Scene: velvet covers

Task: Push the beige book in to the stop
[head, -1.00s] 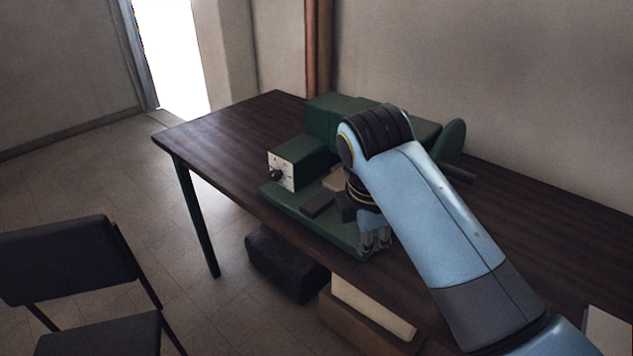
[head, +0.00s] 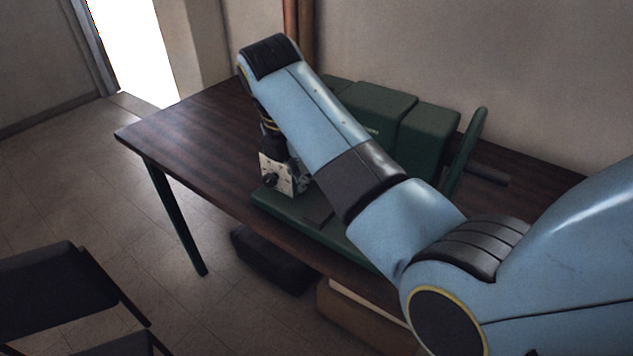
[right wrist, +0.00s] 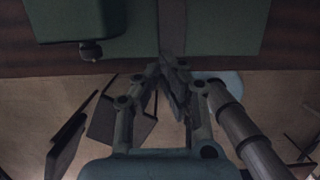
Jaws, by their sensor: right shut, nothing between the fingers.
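The green machine (head: 378,110) stands on the dark wooden table, with a green base plate (head: 268,198) along its front. I cannot make out the beige book in either view now; my right arm covers the middle of the machine. My right gripper (head: 302,182) is at the machine's front left, beside the pale panel with a black knob (head: 270,181). In the right wrist view its fingertips (right wrist: 172,66) are together and empty, near a dark strip (right wrist: 172,25) between two green surfaces. Whether they touch anything is unclear. My left gripper is not in view.
The table (head: 190,135) has free room on its left. A dark flat piece (head: 318,213) lies on the base plate. A dark box (head: 270,262) and a brown box (head: 352,318) are on the floor below. A chair (head: 50,290) stands at lower left.

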